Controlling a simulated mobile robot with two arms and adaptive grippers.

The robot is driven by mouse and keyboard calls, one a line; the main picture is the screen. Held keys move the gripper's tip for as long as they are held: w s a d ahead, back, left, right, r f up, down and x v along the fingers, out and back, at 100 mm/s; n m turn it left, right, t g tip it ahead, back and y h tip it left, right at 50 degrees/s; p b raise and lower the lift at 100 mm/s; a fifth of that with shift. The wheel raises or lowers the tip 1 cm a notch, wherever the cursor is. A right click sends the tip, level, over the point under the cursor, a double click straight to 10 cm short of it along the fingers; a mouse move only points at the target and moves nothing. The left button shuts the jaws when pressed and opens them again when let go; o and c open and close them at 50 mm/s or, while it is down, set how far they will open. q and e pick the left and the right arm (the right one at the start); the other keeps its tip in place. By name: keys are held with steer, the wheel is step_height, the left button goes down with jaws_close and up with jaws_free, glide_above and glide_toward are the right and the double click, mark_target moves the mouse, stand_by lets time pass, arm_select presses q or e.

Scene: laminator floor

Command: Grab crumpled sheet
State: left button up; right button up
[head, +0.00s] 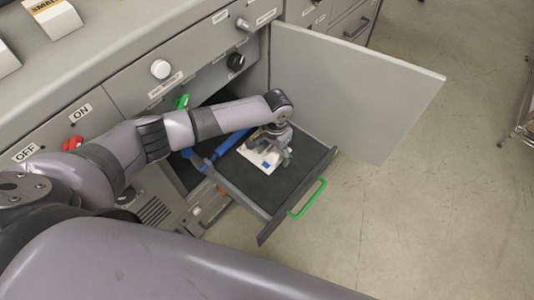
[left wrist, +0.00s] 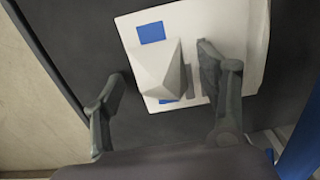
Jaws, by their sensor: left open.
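The crumpled sheet (left wrist: 220,50) is white with blue patches and a raised, folded peak. It lies on the dark tray (head: 297,177) of a pulled-out drawer; in the head view the sheet (head: 262,158) shows partly under my gripper. My left gripper (head: 272,150) is over it, pointing down. In the left wrist view its fingers (left wrist: 160,95) are open, with the raised peak between and just beyond them. One finger overlaps the sheet in the picture and the other is over the dark tray. I cannot tell whether either touches. My right gripper is not in view.
The drawer has a green handle (head: 307,198) at its front. An open grey door (head: 350,85) stands behind and to the right of it. A blue bar (head: 231,143) is at the tray's left side. The floor (head: 430,220) to the right is clear.

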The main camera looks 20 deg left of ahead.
arm_select(q)
steer(key=shift+c, duration=0.2)
steer(key=c, duration=1)
steer(key=shift+r, duration=0.15)
